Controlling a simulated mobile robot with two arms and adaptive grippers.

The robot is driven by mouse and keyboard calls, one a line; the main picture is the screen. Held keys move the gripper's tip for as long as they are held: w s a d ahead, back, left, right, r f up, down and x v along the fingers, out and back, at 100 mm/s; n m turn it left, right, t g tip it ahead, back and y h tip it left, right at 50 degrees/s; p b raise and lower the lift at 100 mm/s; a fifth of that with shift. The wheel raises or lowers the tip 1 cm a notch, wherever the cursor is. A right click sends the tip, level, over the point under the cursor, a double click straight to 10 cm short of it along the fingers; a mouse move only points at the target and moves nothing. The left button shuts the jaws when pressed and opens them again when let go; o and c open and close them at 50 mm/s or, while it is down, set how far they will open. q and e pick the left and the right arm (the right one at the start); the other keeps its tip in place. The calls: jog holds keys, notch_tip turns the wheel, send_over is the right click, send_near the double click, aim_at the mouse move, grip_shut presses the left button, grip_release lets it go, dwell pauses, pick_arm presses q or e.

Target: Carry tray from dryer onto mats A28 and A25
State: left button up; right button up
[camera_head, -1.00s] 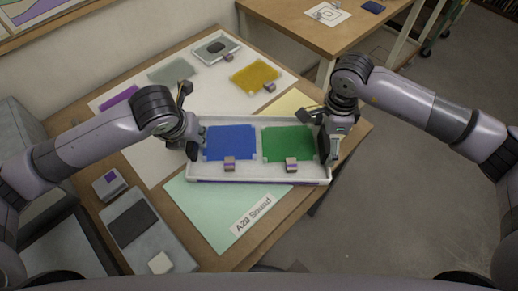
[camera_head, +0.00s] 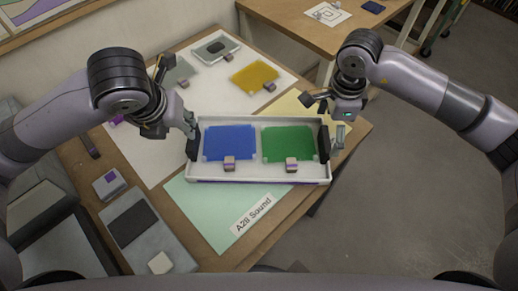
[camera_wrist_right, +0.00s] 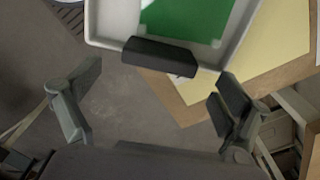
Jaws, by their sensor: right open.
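The white tray (camera_head: 258,179) holds a blue panel (camera_head: 229,141) and a green panel (camera_head: 289,144), each with a small block at its front edge. It lies across the near part of the table, over the upper part of the mint mat (camera_head: 214,218) labelled "A28 Sound" and the lower edge of the yellow mat (camera_head: 300,101). No A25 label is visible. My right gripper (camera_head: 324,118) is open and empty at the tray's right end, apart from the black handle (camera_wrist_right: 160,56). My left gripper (camera_head: 177,95) looks open, with spread fingers, beside the left handle (camera_head: 193,147).
A yellow panel (camera_head: 256,75) and a small tray (camera_head: 215,47) with a dark piece lie at the back of the table. A grey device (camera_head: 132,225) is at front left. A second table (camera_head: 320,33) stands behind; floor is free at right.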

notch_tip(320, 180, up, 7)
dwell(0.3)
jog(key=shift+r, duration=0.1)
dwell(0.4)
